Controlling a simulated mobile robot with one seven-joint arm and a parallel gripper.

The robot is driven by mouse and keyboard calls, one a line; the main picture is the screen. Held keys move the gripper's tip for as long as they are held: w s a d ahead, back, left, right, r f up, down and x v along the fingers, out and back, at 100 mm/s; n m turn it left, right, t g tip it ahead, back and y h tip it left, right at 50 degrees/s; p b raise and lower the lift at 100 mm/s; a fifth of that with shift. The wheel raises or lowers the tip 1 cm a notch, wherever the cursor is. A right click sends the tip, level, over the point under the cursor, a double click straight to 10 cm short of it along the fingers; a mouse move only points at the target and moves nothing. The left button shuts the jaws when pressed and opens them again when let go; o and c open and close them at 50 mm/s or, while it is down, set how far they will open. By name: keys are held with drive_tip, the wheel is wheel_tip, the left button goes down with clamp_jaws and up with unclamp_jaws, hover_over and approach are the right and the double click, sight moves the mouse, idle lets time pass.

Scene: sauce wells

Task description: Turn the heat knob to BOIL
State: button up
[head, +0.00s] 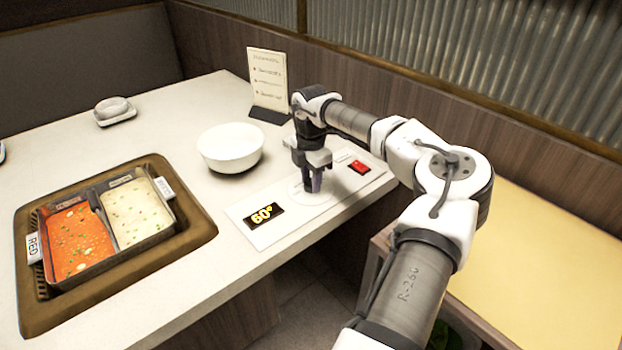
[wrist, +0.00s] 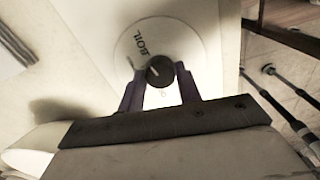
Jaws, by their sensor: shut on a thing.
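The heat knob (wrist: 160,70) is a small dark round knob on a white dial plate (wrist: 190,42) with the word BOIL printed on it. My gripper (wrist: 158,85) is shut on the knob, with one finger on each side. A light pointer mark on the knob slants toward the upper left, near the BOIL lettering; I cannot tell if it lines up exactly. In the head view my gripper (head: 314,185) points straight down at the control panel (head: 285,228) and hides the knob. The panel's display (head: 263,215) reads 60° in yellow.
A red switch (head: 360,167) sits on the panel right of my gripper. A white bowl (head: 230,150) and a menu stand (head: 268,82) are close by. A two-part pot (head: 147,247) with red and pale broth is sunk in the table at left.

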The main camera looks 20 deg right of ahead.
idle(0.3)
drive_tip(key=o, duration=1)
drive_tip(key=shift+r, duration=0.15)
wheel_tip(320, 180, up, 14)
drive_tip(key=shift+f+b, duration=0.2)
drive_tip(key=shift+b, duration=0.25)
drive_tip(key=shift+f, duration=0.1)
